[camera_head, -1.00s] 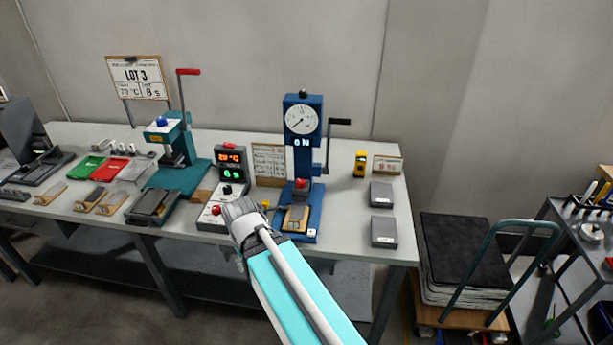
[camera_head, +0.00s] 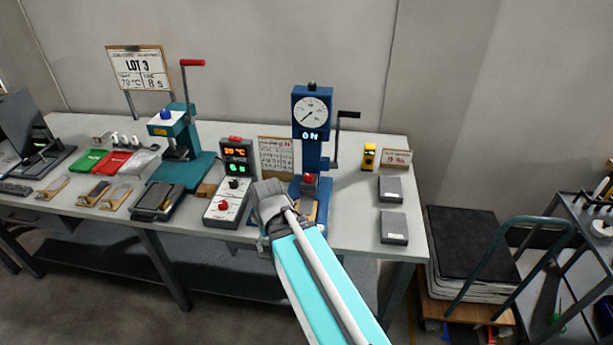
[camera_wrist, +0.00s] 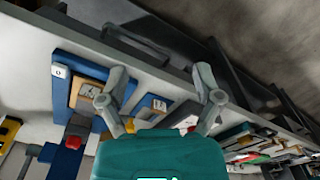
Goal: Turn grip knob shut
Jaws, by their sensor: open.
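A blue test stand (camera_head: 311,150) with a round dial and a lit "ON" display stands on the bench. A red knob (camera_head: 309,180) sits low on its column, above a tan framed piece (camera_head: 309,211) partly hidden by my arm. In the wrist view the red knob (camera_wrist: 73,142) and the framed piece (camera_wrist: 86,93) show at the left. I cannot tell for sure that this knob is the grip knob. My gripper (camera_wrist: 161,80) is open, its two fingers spread and nothing visible held. In the head view my wrist is in front of the stand's lower left; the fingers are not clear.
A control box (camera_head: 233,183) with lit digits and knobs stands left of the stand. A crank handle (camera_head: 347,115) sticks out at its right. Two grey boxes (camera_head: 391,188) lie farther right. A teal press (camera_head: 178,145) stands at left. Bench front between is partly clear.

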